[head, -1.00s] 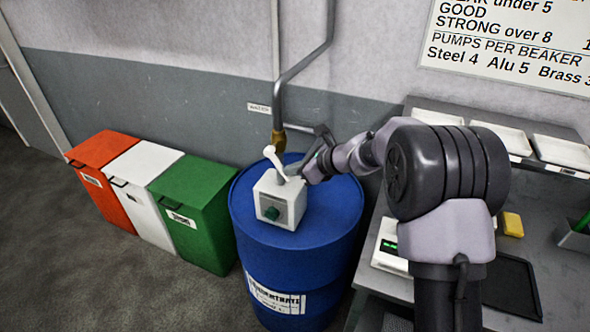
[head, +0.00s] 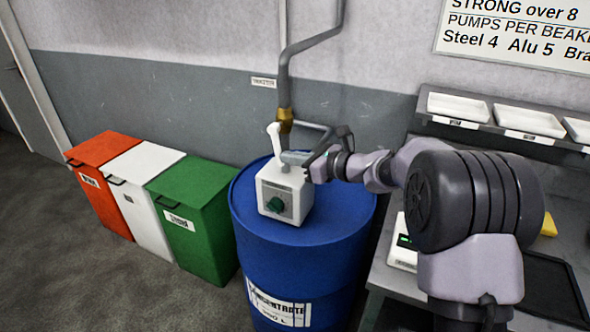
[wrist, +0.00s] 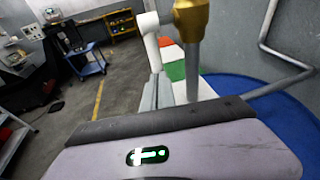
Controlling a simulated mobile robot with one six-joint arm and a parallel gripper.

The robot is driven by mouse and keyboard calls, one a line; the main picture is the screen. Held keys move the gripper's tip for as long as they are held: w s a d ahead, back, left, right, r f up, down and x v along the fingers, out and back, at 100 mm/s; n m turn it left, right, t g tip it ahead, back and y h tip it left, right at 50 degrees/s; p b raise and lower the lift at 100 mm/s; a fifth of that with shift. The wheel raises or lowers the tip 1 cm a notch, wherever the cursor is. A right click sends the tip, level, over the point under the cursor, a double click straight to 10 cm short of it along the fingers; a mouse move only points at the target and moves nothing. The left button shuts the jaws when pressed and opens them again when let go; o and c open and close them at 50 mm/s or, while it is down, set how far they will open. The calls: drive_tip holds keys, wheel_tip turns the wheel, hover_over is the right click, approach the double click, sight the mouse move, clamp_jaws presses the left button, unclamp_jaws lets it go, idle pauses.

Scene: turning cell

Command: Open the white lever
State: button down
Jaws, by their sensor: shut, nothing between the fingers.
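The box stands on a blue drum (head: 300,255). The lever stands nearly upright and leans slightly left; it also shows in the wrist view (wrist: 151,42). My gripper (head: 290,157) is shut and empty, reaching in from the right just above the box. Its fingertips are close to the lever's lower part, and I cannot tell whether they touch.
A grey pipe (head: 285,75) with a brass fitting (head: 285,117) comes down the wall close behind the lever. Red, white and green bins (head: 190,215) stand left of the drum. A bench with trays (head: 455,106) is at right. The floor at left is clear.

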drive_tip(key=shift+w+a+f, duration=0.15)
drive_tip(key=shift+a+f, duration=0.1)
drive_tip(key=shift+a, duration=0.3)
drive_tip(key=shift+f, duration=0.1)
idle(0.3)
